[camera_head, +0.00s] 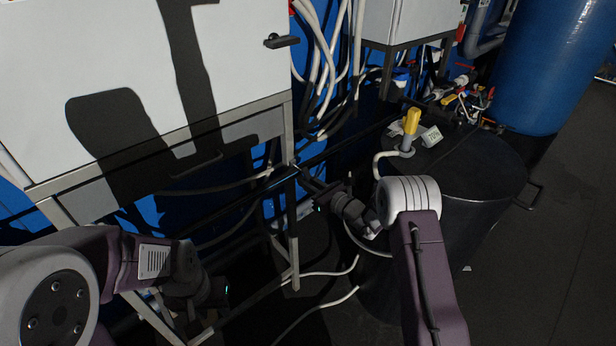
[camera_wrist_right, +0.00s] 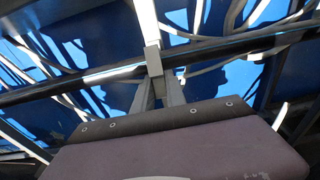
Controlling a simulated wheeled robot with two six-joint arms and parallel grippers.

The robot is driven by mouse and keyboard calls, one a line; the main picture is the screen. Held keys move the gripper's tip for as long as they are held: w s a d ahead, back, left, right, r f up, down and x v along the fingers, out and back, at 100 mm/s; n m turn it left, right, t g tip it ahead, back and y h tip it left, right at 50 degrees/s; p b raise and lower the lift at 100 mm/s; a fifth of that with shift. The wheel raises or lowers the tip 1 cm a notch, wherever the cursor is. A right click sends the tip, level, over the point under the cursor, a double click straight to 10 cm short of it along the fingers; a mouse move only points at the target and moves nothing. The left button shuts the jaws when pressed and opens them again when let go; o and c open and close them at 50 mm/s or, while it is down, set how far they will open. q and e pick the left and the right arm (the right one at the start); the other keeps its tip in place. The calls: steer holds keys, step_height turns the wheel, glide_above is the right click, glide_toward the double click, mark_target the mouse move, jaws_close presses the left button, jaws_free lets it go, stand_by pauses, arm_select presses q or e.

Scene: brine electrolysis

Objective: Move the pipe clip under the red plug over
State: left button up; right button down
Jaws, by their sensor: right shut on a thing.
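My right gripper (camera_head: 312,180) reaches in low beside the metal stand leg, at a dark horizontal pipe (camera_head: 338,148). In the right wrist view its two grey fingers (camera_wrist_right: 160,90) are shut on a small grey block, which looks like the pipe clip (camera_wrist_right: 153,60). The block sits at the dark pipe (camera_wrist_right: 215,53), in front of a pale upright bar. I cannot tell whether it still wraps the pipe. My left gripper (camera_head: 207,291) hangs at lower left in shadow, and its fingers are too dark to read. I cannot make out the red plug for certain.
The white cabinet's stand (camera_head: 291,235) has legs close to my right gripper. A black barrel (camera_head: 465,175) with a yellow-topped fitting (camera_head: 411,122) stands to the right. Pale hoses (camera_head: 325,273) cross the floor, and more hang behind. Open floor lies at far right.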

steer(key=c, duration=1.4)
jaws_free()
steer(key=shift+o, duration=0.2)
steer(key=v, duration=0.7)
steer(key=shift+s+d, duration=0.15)
steer(key=shift+s, duration=0.1)
